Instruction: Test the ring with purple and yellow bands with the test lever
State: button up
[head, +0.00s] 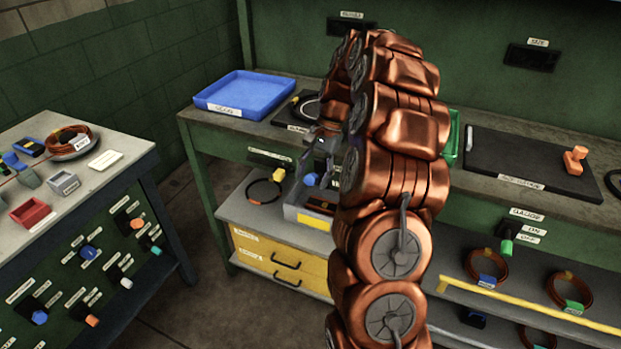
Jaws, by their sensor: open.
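My copper-coloured arm crosses the middle of the view and hides part of the bench. My gripper (322,143) is at the bench's front edge, small and partly hidden by the arm; I see nothing held in it. A dark ring (311,108) lies on a labelled dark plate (283,115) behind the gripper, partly covered by the arm; its band colours are too small to tell. I cannot make out purple and yellow bands on any ring. A lever with a green handle (506,247) sits on the bench front below a GAUGE label, beside ON and OFF labels.
A blue tray (245,93) stands at the bench's left end. A black board (530,160) with an orange piece (575,160) lies at right. Another dark ring (264,191) and copper coils (486,267) sit on lower shelves. A side table (120,143) holds small bins.

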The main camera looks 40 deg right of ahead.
jog(key=shift+x, duration=0.75)
jog(key=shift+c, duration=0.3)
grip_shut()
